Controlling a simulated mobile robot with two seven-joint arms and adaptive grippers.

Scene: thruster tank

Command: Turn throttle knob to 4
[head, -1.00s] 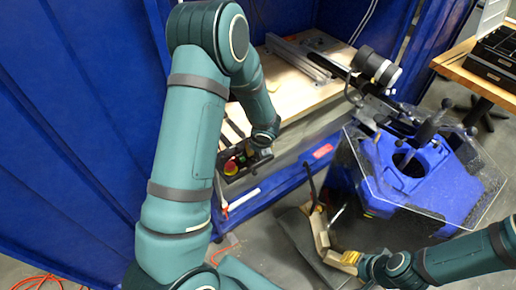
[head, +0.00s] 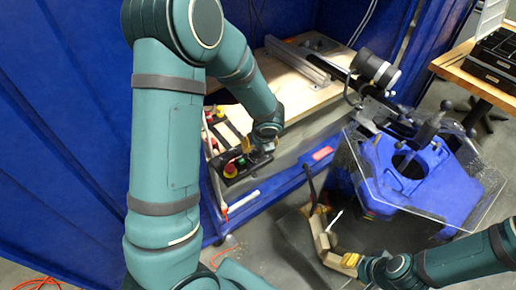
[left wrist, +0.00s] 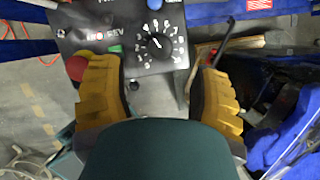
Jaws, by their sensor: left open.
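The throttle knob (left wrist: 157,43) is a black dial with a white pointer and a ring of white numbers on a dark control panel (left wrist: 128,18). In the head view the control box (head: 232,168) hangs at the front of the bench, and the knob is hidden by my wrist. My left gripper (head: 262,147) is over the box's right end. In the left wrist view it (left wrist: 160,72) is open, its yellow fingers apart on either side of the knob, touching nothing clearly. My right gripper (head: 349,260) is low down; its opening is unclear.
A red button (left wrist: 78,68) sits left of the knob beside the left finger, with a green switch (left wrist: 115,48) near it and a blue button (left wrist: 155,4) above. A wooden bench (head: 300,85) stands behind. A blue machine with a clear plate (head: 460,205) stands right.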

